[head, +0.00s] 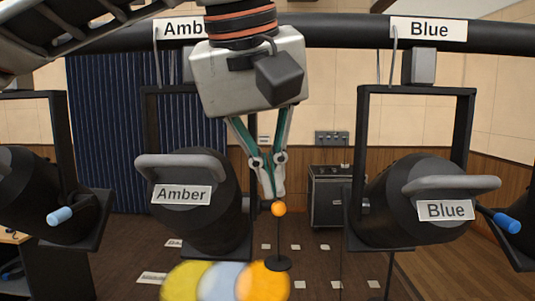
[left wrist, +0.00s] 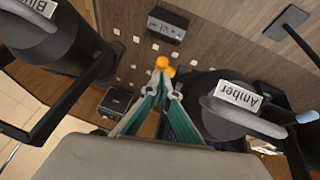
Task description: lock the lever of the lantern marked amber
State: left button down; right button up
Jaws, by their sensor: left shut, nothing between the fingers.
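The black lantern marked Amber (head: 205,225) hangs in its yoke left of centre in the head view, with a grey bar across its front. It also shows in the left wrist view (left wrist: 225,115). An orange knob (head: 278,209) shows right of it, in line with a short dark rod from its side; I cannot tell for certain that this is its lever. My left gripper (head: 275,193) points down, its fingertips shut and empty just above the knob. Whether they touch is unclear. In the left wrist view, orange (left wrist: 162,63) shows at the fingertips. My right gripper is not in view.
A lantern marked Blue (head: 410,215) hangs to the right, with a blue-tipped handle (head: 505,222) beside it. A black overhead pipe (head: 340,30) carries the name signs. Yellow, pale blue and orange round patches show at the bottom.

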aim_at(273, 209)
pick_arm(q)
jog(key=shift+f, duration=0.1)
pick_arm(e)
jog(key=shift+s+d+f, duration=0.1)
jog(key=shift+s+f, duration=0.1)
pick_arm(q)
jog(key=s+f+t+b, duration=0.1)
jog(key=t, duration=0.1)
jog(key=s+f+t+b, duration=0.1)
jog(key=t+b, duration=0.1)
jog(key=shift+f+b, duration=0.3)
jog(key=shift+f, duration=0.1)
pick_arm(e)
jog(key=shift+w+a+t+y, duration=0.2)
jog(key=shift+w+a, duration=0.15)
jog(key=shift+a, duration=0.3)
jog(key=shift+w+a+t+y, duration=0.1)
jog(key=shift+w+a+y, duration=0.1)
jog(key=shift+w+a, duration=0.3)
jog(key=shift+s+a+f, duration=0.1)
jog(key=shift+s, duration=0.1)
